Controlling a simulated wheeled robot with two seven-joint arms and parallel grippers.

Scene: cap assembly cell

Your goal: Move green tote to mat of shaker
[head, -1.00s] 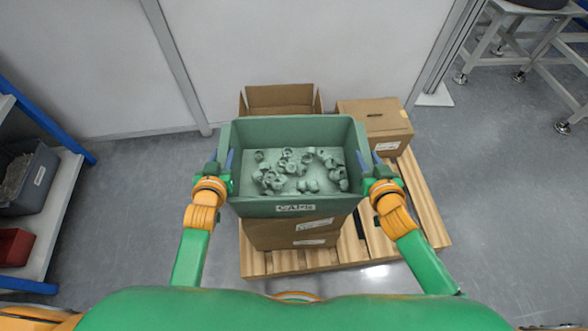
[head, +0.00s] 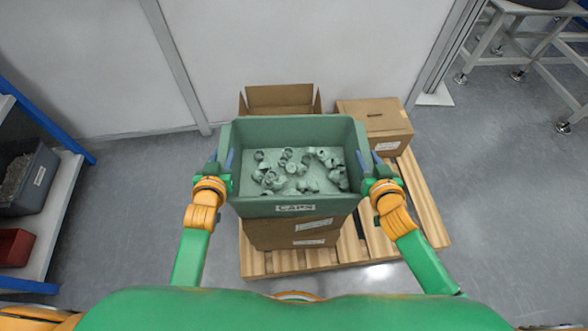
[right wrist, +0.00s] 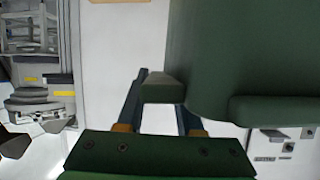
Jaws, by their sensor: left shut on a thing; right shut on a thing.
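The green tote (head: 293,208) with a CAPS label is in the middle of the head view, held over cardboard boxes on a pallet. Several grey-green caps (head: 292,169) lie loose on its floor. My left gripper (head: 227,163) is shut on the tote's left side. My right gripper (head: 366,163) is shut on its right side. In the right wrist view the fingers of my right gripper (right wrist: 162,100) close around a green grip piece, beside the tote's wall (right wrist: 230,60). Whether the tote touches the boxes below is hidden. No shaker or mat can be made out in the head view.
An open cardboard box (head: 280,97) and a closed one (head: 378,118) stand behind the tote on the wooden pallet (head: 425,205). A blue-framed shelf (head: 60,215) with a grey bin (head: 38,185) is at left. A metal stand (head: 540,50) is at upper right. Floor on both sides is clear.

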